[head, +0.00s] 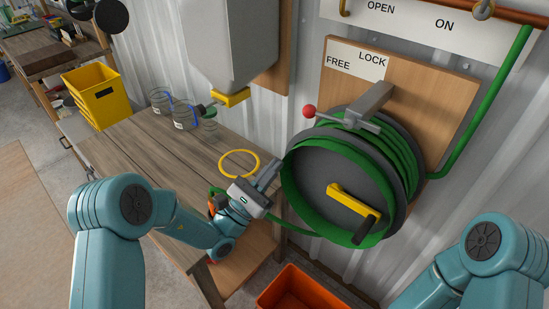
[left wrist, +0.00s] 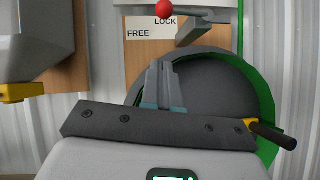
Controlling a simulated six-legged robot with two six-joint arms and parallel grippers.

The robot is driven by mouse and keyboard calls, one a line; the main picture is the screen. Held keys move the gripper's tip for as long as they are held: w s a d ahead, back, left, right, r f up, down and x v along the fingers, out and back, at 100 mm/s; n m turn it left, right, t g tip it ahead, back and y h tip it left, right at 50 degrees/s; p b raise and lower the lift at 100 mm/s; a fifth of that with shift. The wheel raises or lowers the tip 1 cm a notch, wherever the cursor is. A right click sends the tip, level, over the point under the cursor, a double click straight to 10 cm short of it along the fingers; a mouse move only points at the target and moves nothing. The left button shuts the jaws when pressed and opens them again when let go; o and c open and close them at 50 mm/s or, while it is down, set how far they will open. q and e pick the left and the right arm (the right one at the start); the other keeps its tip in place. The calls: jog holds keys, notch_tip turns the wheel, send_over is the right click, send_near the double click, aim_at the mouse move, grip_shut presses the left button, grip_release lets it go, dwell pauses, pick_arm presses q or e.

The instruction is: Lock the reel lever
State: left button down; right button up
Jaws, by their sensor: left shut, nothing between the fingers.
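The reel lever is a thin grey rod with a red ball knob (head: 309,111); the knob also shows at the top of the left wrist view (left wrist: 164,8). In the head view it sticks out left from the grey bracket (head: 372,100), below the FREE side of the FREE/LOCK label (head: 356,61). The hose reel (head: 315,185) has a dark drum, green hose and a yellow crank (head: 350,198). My left gripper (head: 272,172) is shut and empty, left of the reel and below the knob, apart from the knob. My right gripper is out of view.
A wooden bench (head: 135,150) at the left holds a yellow crate (head: 97,95), jars (head: 183,113) and a yellow ring (head: 239,151). A grey box (head: 228,45) hangs above it. An orange bin (head: 300,292) stands below the reel.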

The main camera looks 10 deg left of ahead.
aim_at(325, 117)
pick_arm(q)
jog(key=w+d+r+p, duration=0.4)
jog(key=w+d+r, duration=0.1)
jog(key=r, duration=0.3)
jog(key=shift+p, duration=0.3)
jog(key=shift+f, duration=0.1)
jog(key=shift+s, duration=0.1)
